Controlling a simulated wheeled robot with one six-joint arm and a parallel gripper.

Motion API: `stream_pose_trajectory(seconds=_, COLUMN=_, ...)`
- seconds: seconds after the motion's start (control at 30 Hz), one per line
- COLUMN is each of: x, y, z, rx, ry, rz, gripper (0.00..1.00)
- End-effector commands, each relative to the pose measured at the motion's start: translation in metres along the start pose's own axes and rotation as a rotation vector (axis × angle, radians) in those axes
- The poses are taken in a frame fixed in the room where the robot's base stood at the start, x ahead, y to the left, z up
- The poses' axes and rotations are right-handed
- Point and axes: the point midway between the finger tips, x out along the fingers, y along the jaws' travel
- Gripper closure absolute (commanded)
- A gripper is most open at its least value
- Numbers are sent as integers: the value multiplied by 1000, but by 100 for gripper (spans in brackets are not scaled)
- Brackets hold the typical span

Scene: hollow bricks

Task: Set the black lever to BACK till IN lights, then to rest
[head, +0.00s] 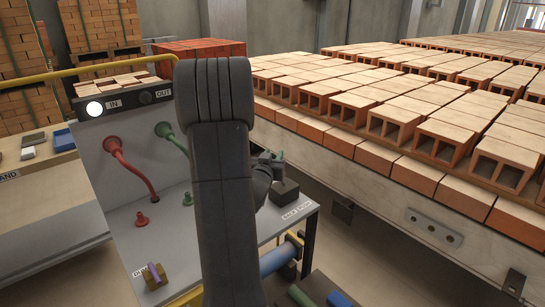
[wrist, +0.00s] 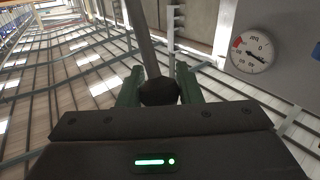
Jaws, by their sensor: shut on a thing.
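The black lever shows in the wrist view as a grey rod with a black knob (wrist: 158,91). The knob sits between the two green fingers of my gripper (wrist: 157,88), which is shut on it. In the head view my gripper (head: 270,158) is partly hidden behind my arm, above a dark block (head: 286,192) on the grey console; the lever itself is mostly hidden there. A small label (head: 297,212) is on the console edge below the block. The IN lamp (head: 94,108) glows white. The OUT lamp (head: 145,97) is dark.
Red (head: 115,146) and green (head: 163,130) hoses run on the console panel. A purple-handled brass piece (head: 154,275) sits at its front. A long bed of hollow bricks (head: 440,140) stands to the right. A round gauge (wrist: 252,52) shows in the wrist view.

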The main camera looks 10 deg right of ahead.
Motion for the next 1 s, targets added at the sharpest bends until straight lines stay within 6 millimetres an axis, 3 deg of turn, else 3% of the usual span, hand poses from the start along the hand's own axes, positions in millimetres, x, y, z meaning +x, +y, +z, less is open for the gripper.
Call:
stream_pose_trajectory(seconds=0.3, x=20, y=15, z=-12, rx=101, ry=-141, rz=-4, gripper=100)
stream_pose_trajectory(seconds=0.6, x=45, y=32, z=-4, rx=162, ry=-226, rz=-8, gripper=100)
stream_pose_trajectory(seconds=0.93, x=46, y=33, z=-5, rx=160, ry=-228, rz=-10, gripper=100)
stream_pose_trajectory(seconds=0.97, x=46, y=33, z=-5, rx=160, ry=-228, rz=-9, gripper=62)
stream_pose_trajectory(seconds=1.0, x=46, y=33, z=-5, rx=160, ry=-228, rz=-9, gripper=55)
